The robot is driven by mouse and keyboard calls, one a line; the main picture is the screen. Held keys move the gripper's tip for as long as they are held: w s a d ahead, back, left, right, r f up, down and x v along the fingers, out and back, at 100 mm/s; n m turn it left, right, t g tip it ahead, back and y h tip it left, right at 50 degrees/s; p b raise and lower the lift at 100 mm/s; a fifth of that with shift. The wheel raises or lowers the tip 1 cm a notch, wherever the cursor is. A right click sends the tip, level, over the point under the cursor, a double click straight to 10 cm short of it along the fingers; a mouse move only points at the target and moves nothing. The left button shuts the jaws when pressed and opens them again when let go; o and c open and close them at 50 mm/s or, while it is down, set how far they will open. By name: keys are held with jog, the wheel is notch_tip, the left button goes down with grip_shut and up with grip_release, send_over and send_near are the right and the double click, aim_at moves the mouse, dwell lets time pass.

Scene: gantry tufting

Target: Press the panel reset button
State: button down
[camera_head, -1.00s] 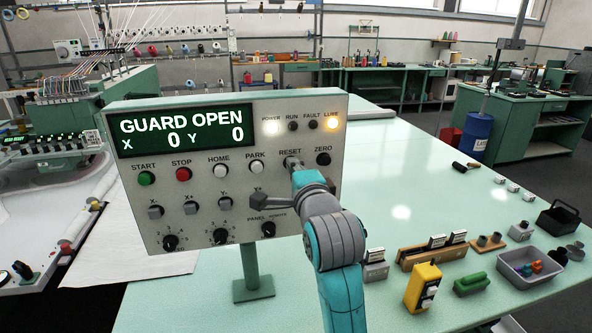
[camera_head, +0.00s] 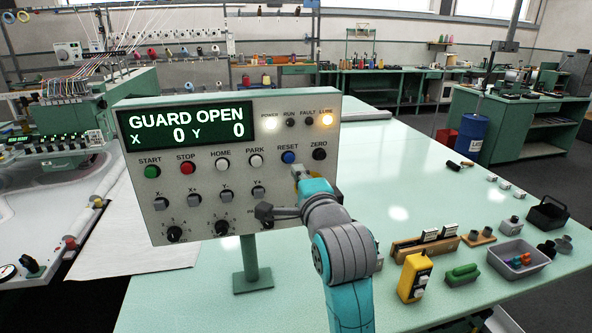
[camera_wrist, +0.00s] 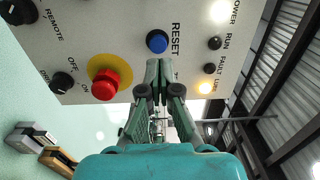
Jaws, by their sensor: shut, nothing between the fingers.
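The grey control panel (camera_head: 190,230) stands on a green post on the table. Its blue RESET button (camera_head: 288,157) sits right of PARK and left of the black ZERO button, and is uncovered. In the wrist view the blue button (camera_wrist: 157,41) is just beyond the fingertips. My gripper (camera_head: 298,172) is shut and empty, just below the button in the head view; the shut fingertips also show in the wrist view (camera_wrist: 160,72). I cannot tell the exact gap between them and the panel.
The POWER light (camera_head: 269,124) glows white and the LUBE light (camera_head: 326,120) amber; RUN and FAULT are dark. A red emergency knob (camera_wrist: 105,84) is on the panel's lower part. A yellow switch box (camera_head: 415,278) and a grey bin (camera_head: 518,258) stand on the table at right.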

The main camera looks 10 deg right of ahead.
jog(key=s, duration=0.7)
jog(key=shift+s, duration=0.25)
jog(key=shift+d+f, duration=0.1)
jog(key=shift+f, duration=0.05)
jog(key=s+d+f+n+g, duration=0.1)
jog(key=s+f+n, duration=0.2)
jog(key=s+f, duration=0.45)
jog(key=s+d+f+n, duration=0.1)
jog(key=s+f+n, duration=0.25)
jog(key=f, duration=0.75)
jog(key=s+d+f+n+g, duration=0.1)
jog(key=s+f+n, duration=0.2)
jog(key=s+f, duration=0.45)
jog(key=s+f+n, duration=0.4)
jog(key=s, duration=0.9)
jog(key=s+d+f+n+g, duration=0.1)
jog(key=s+f+n, duration=0.2)
jog(key=s, duration=1)
jog(key=shift+s+f+n+h, duration=0.3)
jog(key=shift+f+n, duration=0.1)
jog(key=shift+n, duration=0.15)
